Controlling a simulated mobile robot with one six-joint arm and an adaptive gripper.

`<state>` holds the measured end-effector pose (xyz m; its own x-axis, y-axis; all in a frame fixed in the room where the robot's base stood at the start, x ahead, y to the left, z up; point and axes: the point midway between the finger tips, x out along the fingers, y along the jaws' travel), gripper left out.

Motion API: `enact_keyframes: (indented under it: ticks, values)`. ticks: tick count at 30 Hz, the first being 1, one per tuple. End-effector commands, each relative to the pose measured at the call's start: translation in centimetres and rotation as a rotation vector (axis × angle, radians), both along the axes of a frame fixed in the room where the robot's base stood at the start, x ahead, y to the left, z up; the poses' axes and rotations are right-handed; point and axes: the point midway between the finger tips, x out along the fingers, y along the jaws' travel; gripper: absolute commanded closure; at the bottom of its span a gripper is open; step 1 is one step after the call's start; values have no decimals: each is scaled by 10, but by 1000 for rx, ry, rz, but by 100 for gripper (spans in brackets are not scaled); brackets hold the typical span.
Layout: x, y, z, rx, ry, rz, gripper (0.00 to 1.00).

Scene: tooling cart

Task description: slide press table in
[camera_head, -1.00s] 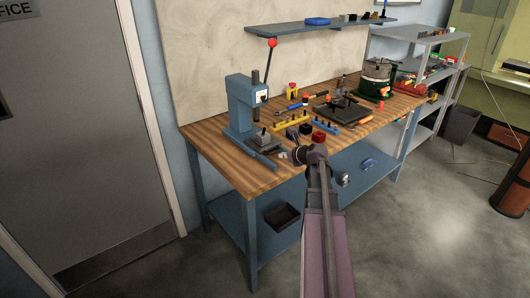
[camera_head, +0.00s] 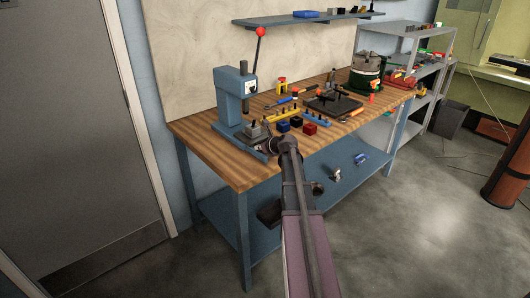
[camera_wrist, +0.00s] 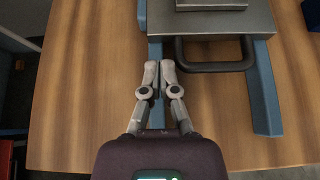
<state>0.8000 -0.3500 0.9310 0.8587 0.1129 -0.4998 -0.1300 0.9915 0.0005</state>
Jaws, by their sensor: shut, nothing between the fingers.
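The blue arbor press (camera_head: 229,97) stands at the left end of the wooden bench, its lever with a red knob raised. Its grey press table (camera_head: 257,132) sits low at the front of the press. In the wrist view the press table (camera_wrist: 210,23) is a grey plate between two blue rails (camera_wrist: 265,95). A black U-shaped handle (camera_wrist: 215,67) sticks out from its front edge. My gripper (camera_wrist: 160,66) is shut and empty, its fingertips by the left rail, just left of the handle's left corner. I cannot tell whether they touch. In the head view my wrist hides part of the rails.
Black and red blocks (camera_head: 310,128) and a yellow pegged bar (camera_head: 284,114) lie right of the press. A dark fixture plate (camera_head: 333,104) lies farther right. The bench top (camera_head: 215,155) is bare at its front left. A shelf (camera_head: 305,19) hangs above.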

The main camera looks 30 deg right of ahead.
Motion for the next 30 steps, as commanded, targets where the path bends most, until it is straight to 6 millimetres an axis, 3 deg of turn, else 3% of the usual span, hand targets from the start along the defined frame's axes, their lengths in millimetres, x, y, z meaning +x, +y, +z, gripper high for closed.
enact_keyframes:
  ticks: [3, 9, 24, 30]
  values:
    - [18, 1, 2, -1, 0, 2, 100]
    - [31, 4, 2, -1, 1, 1, 100]
    - [36, 5, 2, 0, 0, 1, 100]
    - [64, 7, 2, -1, -1, 2, 100]
